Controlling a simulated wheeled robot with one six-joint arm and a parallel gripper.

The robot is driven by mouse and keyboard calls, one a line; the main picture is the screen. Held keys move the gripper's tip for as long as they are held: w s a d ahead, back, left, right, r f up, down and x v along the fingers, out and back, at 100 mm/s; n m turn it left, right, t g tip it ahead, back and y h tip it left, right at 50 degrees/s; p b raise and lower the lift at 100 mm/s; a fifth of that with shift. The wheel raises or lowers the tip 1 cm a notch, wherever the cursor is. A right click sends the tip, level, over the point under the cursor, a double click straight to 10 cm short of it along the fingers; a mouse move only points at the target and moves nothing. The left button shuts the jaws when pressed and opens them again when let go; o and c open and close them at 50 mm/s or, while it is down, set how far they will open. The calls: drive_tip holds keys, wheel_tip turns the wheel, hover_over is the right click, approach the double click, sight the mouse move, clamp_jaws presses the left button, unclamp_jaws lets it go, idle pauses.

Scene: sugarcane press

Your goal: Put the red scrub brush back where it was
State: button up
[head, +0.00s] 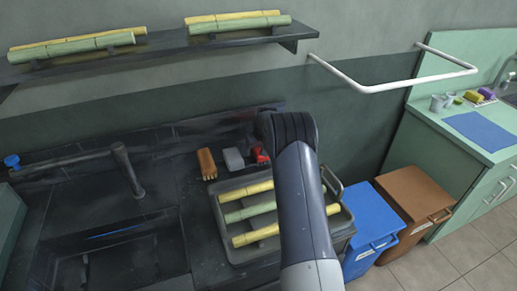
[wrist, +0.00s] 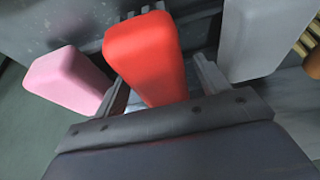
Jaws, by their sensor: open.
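The red scrub brush (wrist: 148,52) is in the middle of the wrist view, between the two fingers of my open gripper (wrist: 162,88). I cannot tell whether the fingers touch it. In the head view the red brush (head: 259,155) stands at the back of the dark counter, partly hidden by my arm. My gripper is hidden behind the arm there. The brush stands in a row with a grey block (head: 234,159) and a brown brush (head: 206,163) to its left.
In the wrist view a pink block (wrist: 70,80) is left of the red brush, and the grey block (wrist: 255,38) is close on the right. A tray (head: 222,222) of cane pieces lies in front. A sink (head: 120,255) is at left. A shelf (head: 165,42) hangs above.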

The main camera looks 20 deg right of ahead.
drive_tip(key=shift+r+p, duration=0.3)
drive_tip(key=shift+r, duration=0.15)
drive_tip(key=b+v, duration=0.1)
drive_tip(key=v, duration=1.1)
drive_tip(key=shift+b, duration=0.3)
drive_tip(key=shift+r, duration=0.1)
